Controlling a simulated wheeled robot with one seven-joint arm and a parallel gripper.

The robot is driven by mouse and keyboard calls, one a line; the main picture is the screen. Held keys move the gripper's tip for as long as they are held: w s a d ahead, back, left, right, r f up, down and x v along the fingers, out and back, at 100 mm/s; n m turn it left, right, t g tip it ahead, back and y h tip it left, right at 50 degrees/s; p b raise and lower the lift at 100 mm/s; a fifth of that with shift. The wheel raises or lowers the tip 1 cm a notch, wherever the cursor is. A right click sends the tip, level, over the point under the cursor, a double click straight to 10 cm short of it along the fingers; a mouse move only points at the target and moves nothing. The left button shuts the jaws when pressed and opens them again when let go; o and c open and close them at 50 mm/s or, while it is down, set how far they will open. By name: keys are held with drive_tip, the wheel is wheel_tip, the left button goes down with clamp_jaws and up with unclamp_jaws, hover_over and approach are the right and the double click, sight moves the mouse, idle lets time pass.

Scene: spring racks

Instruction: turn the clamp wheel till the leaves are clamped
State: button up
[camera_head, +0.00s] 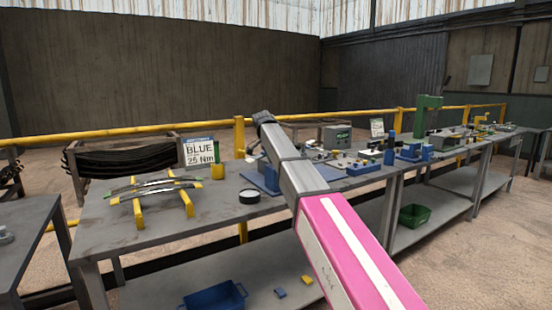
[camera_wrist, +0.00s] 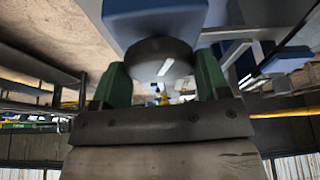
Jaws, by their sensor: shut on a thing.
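In the wrist view, my gripper (camera_wrist: 160,72) has its two green fingers on either side of a dark round wheel (camera_wrist: 150,56), shut on it. A blue block (camera_wrist: 150,18) of the clamp is close behind the wheel. Part of the blue clamp base (camera_head: 262,180) shows beside the arm. Curved metal leaves (camera_head: 150,189) lie across yellow stands (camera_head: 139,214) at the bench's left. Whether any leaves sit in the clamp is hidden.
A black round pot (camera_head: 249,197) and a yellow block (camera_head: 217,172) stand on the grey bench (camera_head: 180,232). A sign (camera_head: 200,152) reads BLUE 25 Nm. Blue fixtures (camera_head: 362,169) crowd the bench to the right. A blue bin (camera_head: 213,297) is on the lower shelf.

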drive_tip(key=shift+w+m+g, duration=0.1)
drive_tip(key=shift+m+g, duration=0.3)
drive_tip(key=shift+m, duration=0.9)
drive_tip(key=o, duration=0.9)
drive_tip(key=shift+h, duration=0.3)
drive_tip(key=v, duration=1.1)
drive_tip(key=shift+f, duration=0.1)
